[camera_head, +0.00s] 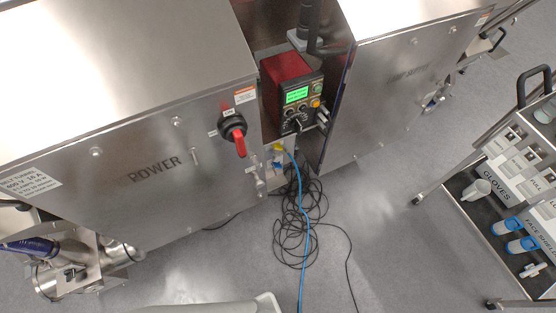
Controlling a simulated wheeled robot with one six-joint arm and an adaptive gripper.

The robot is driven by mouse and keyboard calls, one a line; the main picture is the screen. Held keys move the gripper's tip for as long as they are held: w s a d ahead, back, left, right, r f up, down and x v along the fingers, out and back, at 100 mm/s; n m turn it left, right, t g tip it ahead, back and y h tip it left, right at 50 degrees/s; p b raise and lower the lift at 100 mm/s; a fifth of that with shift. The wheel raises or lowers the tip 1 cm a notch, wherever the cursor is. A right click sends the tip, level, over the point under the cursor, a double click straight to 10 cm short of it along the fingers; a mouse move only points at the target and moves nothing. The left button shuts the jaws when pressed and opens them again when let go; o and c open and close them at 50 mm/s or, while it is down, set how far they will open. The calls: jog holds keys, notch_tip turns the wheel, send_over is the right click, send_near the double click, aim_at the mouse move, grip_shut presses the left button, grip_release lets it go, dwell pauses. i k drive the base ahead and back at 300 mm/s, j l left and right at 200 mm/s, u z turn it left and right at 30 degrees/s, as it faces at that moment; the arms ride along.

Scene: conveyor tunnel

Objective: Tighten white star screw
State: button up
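Several small pale screws or knobs sit on the steel panels. Two are on the left cabinet front, an upper screw (176,122) and a lower-left screw (96,152). Another screw (413,42) is on the right cabinet front. They are too small for me to tell which is a white star screw or how tight each one is. My gripper is not in view.
A red rotary switch (234,135) juts from the left cabinet (110,190). A red control box (290,85) stands between the cabinets. Black and blue cables (300,225) lie coiled on the floor. A supply cart (470,220) stands right; grey floor between is free.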

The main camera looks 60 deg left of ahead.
aim_at(277, 158)
jog(key=u, duration=0.45)
jog(key=i+u, duration=0.1)
jog(key=u, duration=0.35)
jog(key=l+u, duration=0.1)
jog(key=u, duration=0.35)
jog(key=i+u, duration=0.1)
jog(key=u, duration=0.3)
jog(key=l+u, duration=0.15)
jog(key=u, duration=0.3)
jog(key=i+l+u, duration=0.1)
jog(key=l+u, duration=0.75)
jog(key=l, duration=0.15)
jog(key=k+l+u, duration=0.1)
jog(key=l+u, duration=0.35)
jog(key=k+l, duration=0.1)
jog(key=l, duration=0.3)
jog(key=k+l, duration=0.1)
jog(key=l, duration=0.35)
jog(key=k+l, duration=0.1)
jog(key=l, duration=0.3)
